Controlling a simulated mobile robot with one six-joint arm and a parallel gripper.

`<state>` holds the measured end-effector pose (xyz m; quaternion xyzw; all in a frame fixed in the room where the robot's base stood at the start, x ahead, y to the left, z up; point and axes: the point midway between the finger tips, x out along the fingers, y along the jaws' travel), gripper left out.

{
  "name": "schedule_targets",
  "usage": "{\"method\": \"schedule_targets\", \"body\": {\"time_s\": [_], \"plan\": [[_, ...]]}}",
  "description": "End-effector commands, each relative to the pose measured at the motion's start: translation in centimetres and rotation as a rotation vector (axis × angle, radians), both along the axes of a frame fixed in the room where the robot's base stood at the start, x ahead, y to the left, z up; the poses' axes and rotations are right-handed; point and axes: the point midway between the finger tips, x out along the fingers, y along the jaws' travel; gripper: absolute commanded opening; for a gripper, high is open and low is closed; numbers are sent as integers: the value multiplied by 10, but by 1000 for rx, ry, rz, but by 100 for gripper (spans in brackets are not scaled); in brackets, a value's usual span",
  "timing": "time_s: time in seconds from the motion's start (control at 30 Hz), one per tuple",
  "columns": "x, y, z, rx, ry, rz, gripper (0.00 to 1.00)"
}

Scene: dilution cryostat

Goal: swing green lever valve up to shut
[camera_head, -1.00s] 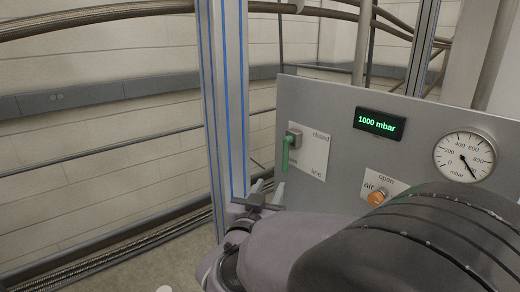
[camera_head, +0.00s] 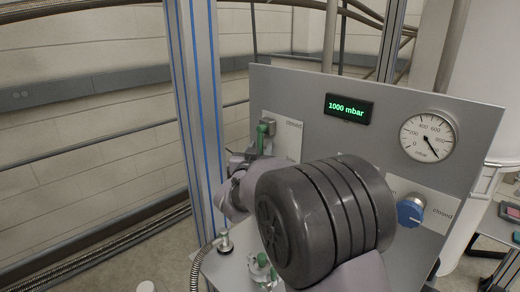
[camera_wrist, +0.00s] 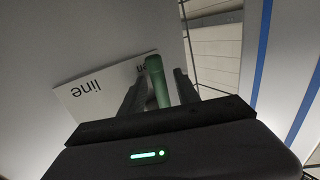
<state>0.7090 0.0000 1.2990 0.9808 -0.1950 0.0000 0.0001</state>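The green lever (camera_head: 261,138) of the valve hangs down from its grey pivot on the upright grey panel, beside a white label reading "closed" at the top. My gripper (camera_head: 240,161) is at the lever's lower end in the head view, partly hidden by my own arm. In the wrist view the green lever (camera_wrist: 157,82) stands between the two dark fingers of my gripper (camera_wrist: 156,90). The fingers are apart, with a visible gap on the right side of the lever. Contact cannot be made out.
A display (camera_head: 348,107) reads 1000 mbar, with a round gauge (camera_head: 428,137) to its right. A blue knob (camera_head: 410,211) sits lower on the panel. Another green-handled valve (camera_head: 261,264) is below my arm. A blue-striped post (camera_head: 196,120) stands just left of the panel.

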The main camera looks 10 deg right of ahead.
Motion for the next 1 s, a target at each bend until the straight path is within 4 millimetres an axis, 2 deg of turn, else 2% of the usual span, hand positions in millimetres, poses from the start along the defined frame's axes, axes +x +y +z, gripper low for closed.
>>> {"method": "schedule_targets", "body": {"time_s": [0.17,0.3,0.37,1.0], "plan": [[0,0,0,0,0,0,36],[0,0,0,0,0,0,9],[0,0,0,0,0,0,0],[-1,0,0,0,0,0,0]]}}
